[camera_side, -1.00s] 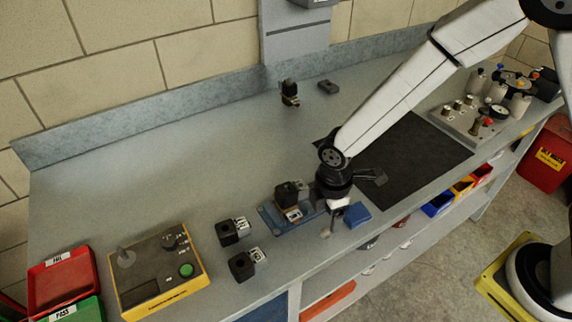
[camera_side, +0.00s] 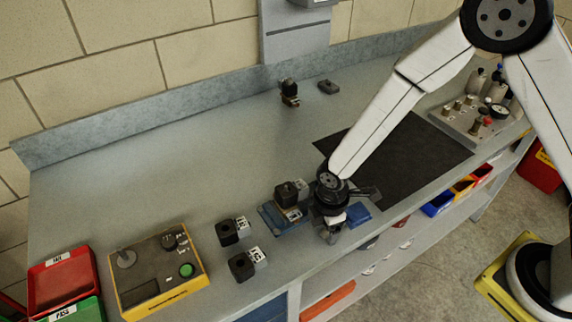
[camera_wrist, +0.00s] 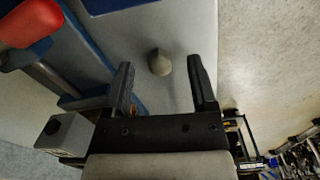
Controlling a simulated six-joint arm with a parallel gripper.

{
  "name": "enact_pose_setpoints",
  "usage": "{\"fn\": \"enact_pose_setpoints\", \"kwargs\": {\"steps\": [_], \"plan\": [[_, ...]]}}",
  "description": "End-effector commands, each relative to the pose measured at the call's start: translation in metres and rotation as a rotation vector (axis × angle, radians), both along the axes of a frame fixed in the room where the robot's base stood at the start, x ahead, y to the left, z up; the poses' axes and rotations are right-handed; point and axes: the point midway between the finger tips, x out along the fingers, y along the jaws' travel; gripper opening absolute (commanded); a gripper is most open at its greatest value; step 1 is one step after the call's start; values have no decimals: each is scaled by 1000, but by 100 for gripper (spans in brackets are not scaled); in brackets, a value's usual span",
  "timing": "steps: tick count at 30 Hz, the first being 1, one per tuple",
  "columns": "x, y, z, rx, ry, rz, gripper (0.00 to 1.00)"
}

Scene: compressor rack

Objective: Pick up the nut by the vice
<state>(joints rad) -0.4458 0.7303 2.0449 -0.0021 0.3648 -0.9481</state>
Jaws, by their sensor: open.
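The nut (camera_wrist: 159,62) is a small grey-tan domed piece on the grey bench top. In the wrist view it lies between the two open fingers of my gripper (camera_wrist: 160,64), touching neither in the picture. In the side view my gripper (camera_side: 332,236) is low at the front edge of the bench, just right of the blue vice (camera_side: 272,222). I cannot make out the nut there; the gripper seems to cover it. The vice (camera_wrist: 84,52) shows at the left of the wrist view. A dark block (camera_side: 290,192) sits on it in the side view.
A blue block (camera_side: 358,214) lies close right of my gripper. Two dark blocks with pale connectors (camera_side: 232,232) stand left of the vice. A yellow-edged control box (camera_side: 157,268) is farther left. A black mat (camera_side: 420,150) lies behind on the right. The back left bench is clear.

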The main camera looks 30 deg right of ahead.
Motion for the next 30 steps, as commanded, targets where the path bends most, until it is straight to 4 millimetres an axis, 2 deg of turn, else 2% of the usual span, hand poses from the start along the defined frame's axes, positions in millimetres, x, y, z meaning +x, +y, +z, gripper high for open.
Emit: {"fn": "enact_pose_setpoints", "kwargs": {"steps": [17,20,24,30], "plan": [[0,0,-3,0,-1,0,74],[0,0,-3,0,-1,0,45],[0,0,-3,0,-1,0,0],[0,0,-3,0,-1,0,0]]}}
